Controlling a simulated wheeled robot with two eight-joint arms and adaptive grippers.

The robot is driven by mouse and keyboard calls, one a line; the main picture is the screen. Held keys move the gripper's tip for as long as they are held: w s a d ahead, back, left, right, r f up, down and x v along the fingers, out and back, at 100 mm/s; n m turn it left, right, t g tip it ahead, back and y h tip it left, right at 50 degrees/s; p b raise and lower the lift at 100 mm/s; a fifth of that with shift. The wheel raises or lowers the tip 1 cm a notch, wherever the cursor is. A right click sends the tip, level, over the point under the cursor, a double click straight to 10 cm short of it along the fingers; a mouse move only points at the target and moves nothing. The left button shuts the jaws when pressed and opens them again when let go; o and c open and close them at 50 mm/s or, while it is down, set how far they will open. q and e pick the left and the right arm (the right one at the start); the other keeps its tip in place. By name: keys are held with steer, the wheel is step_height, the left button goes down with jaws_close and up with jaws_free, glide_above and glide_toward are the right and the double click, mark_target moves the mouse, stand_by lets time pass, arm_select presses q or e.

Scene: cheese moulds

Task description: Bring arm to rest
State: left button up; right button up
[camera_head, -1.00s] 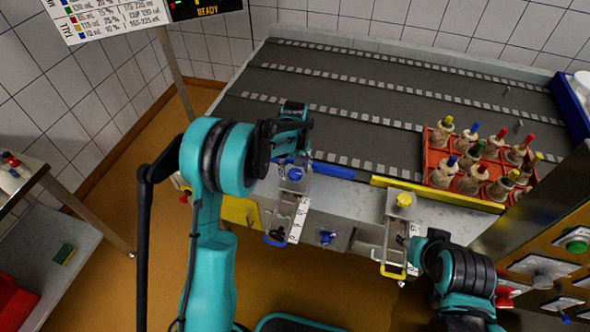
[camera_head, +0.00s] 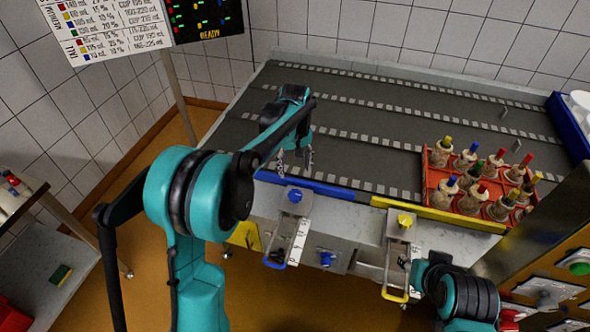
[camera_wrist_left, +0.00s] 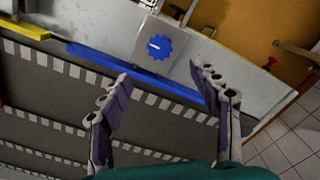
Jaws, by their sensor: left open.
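My left gripper (camera_head: 298,160) hangs over the front part of the grey slatted belt table, just behind the blue bar (camera_head: 305,183). In the left wrist view its two fingers (camera_wrist_left: 162,80) stand wide apart with nothing between them. The blue knob (camera_wrist_left: 158,46) shows beyond the fingertips, apart from them; it also shows in the head view (camera_head: 295,196). My right arm is folded at the lower right; its fingers cannot be made out.
A red crate (camera_head: 428,184) of several bottles with coloured caps stands on the table's right. A yellow bar (camera_head: 440,215) and a yellow knob (camera_head: 404,220) lie along the front edge. A blue bin (camera_head: 570,128) is at far right. The belt's middle is clear.

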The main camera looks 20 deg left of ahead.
stand_by(0.3)
arm_select(q)
steer(key=s+r+m+t, duration=0.3)
steer(key=s+r, duration=0.5)
steer(key=s, duration=0.4)
steer(key=s+f+m+t, duration=0.1)
steer(key=s+m+t, duration=0.1)
steer(key=s, duration=0.4)
steer(key=s+a+f+m+t, duration=0.1)
steer(key=s+f+m+t, duration=0.1)
steer(key=s, duration=0.5)
steer(key=shift+s+f, duration=0.25)
steer(key=shift+f, duration=0.05)
